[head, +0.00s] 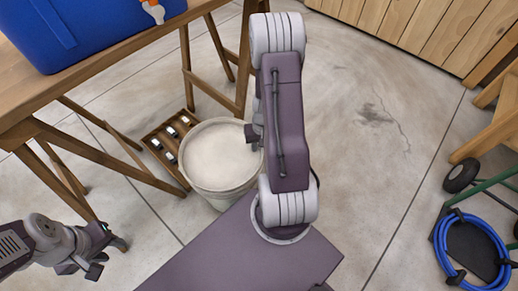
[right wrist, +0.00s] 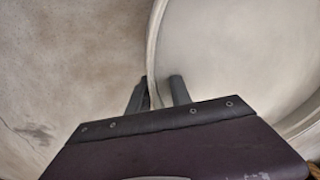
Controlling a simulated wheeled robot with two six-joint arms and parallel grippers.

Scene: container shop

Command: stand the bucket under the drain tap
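The pale bucket (head: 196,181) is upright, seemingly on the floor, in front of the table. The drain tap (head: 153,10), white and orange, is on the blue tank (head: 85,25) at the top left, in the picture well above the bucket. My right gripper (head: 254,136) is at the bucket's right rim. In the right wrist view its fingers (right wrist: 160,94) stand apart on either side of the bucket's wall (right wrist: 153,50), with a gap visible on the right. My left gripper (head: 84,266) is at the lower left, open and empty, away from the bucket.
The wooden table (head: 100,72) carries the tank; its trestle legs stand left of and behind the bucket. A low wooden crate (head: 150,141) with bottles lies beside the bucket's left. A green cart with blue hose (head: 470,245) stands at the right. The floor (head: 380,130) between is clear.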

